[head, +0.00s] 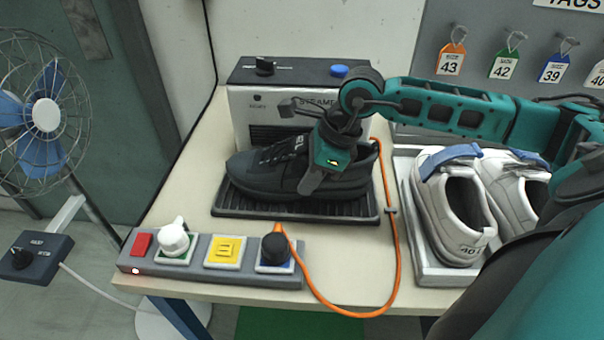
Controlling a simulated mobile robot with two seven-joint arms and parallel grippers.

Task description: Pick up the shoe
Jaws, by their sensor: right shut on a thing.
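The black shoe (262,172) sits on the black ribbed tray (232,208) in front of the steamer, with its toe to the left. My right gripper (312,188) comes in from the right and reaches down over the shoe's near side. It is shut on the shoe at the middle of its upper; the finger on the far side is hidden. The shoe's sole appears to be at the tray, and I cannot tell whether there is a gap. My left gripper is not in view.
The steamer (248,108) stands behind the shoe. A power strip (205,274) lies at the table's front edge, with an orange cable (325,305) looping right. White shoes with blue straps (440,205) stand at the right beside my arm. A fan (43,115) is at the left.

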